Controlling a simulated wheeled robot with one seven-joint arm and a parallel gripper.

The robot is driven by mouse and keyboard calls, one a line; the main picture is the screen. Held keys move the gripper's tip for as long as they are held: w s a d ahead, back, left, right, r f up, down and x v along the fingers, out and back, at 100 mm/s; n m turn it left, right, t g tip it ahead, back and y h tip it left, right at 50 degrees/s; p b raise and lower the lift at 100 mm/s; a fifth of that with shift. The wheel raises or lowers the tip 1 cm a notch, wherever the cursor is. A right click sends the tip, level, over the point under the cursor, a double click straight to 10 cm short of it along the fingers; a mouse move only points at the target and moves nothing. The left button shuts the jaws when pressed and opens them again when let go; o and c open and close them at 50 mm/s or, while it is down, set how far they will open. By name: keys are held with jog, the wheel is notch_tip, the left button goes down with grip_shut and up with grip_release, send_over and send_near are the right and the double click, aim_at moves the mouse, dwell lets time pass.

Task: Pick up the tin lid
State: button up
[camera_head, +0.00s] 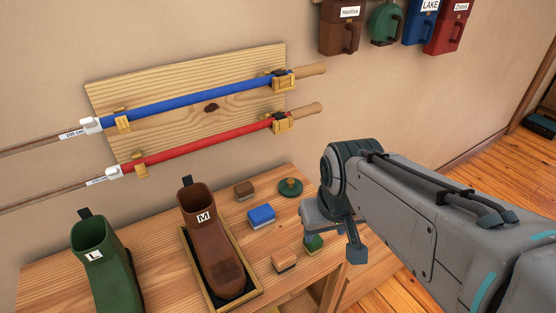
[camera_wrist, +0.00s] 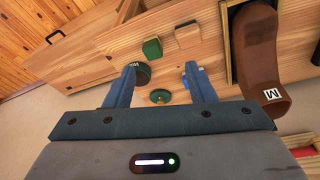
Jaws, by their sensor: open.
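The tin lid (camera_head: 290,187), a small dark green disc with a knob, lies on the wooden bench top near its back edge. In the wrist view the lid (camera_wrist: 160,97) shows between the bases of my fingers, close to the palm edge. My gripper (camera_head: 332,246) is open and empty above the right end of the bench, right of the lid and nearer the front. In the wrist view my gripper (camera_wrist: 160,70) has its fingers wide apart. A dark round tin with white lettering (camera_wrist: 142,74) is partly hidden by the left finger; my gripper hides it in the head view.
Green (camera_head: 314,243), tan (camera_head: 285,261), blue (camera_head: 261,216) and brown (camera_head: 244,190) blocks lie around the lid. A brown boot (camera_head: 207,240) stands in a tray (camera_head: 256,292), left of them; a green boot (camera_head: 100,260) is farther left. Ski poles hang on the wall board (camera_head: 200,105).

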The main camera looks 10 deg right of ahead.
jog(key=w+d+f+n+h+b, duration=0.1)
jog(key=w+n+b, duration=0.1)
jog(key=w+n, duration=0.55)
jog(key=n+h+b, duration=0.2)
jog(key=n+b, duration=0.4)
jog(key=n, duration=1.3)
send_near(290, 180)
jog(key=f, duration=0.2)
jog(key=shift+m, duration=0.25)
jog(key=x, duration=0.6)
jog(key=shift+w+d+f, duration=0.2)
jog(key=shift+w+d, duration=0.2)
jog(key=shift+d, duration=0.05)
jog(key=c, duration=1.1)
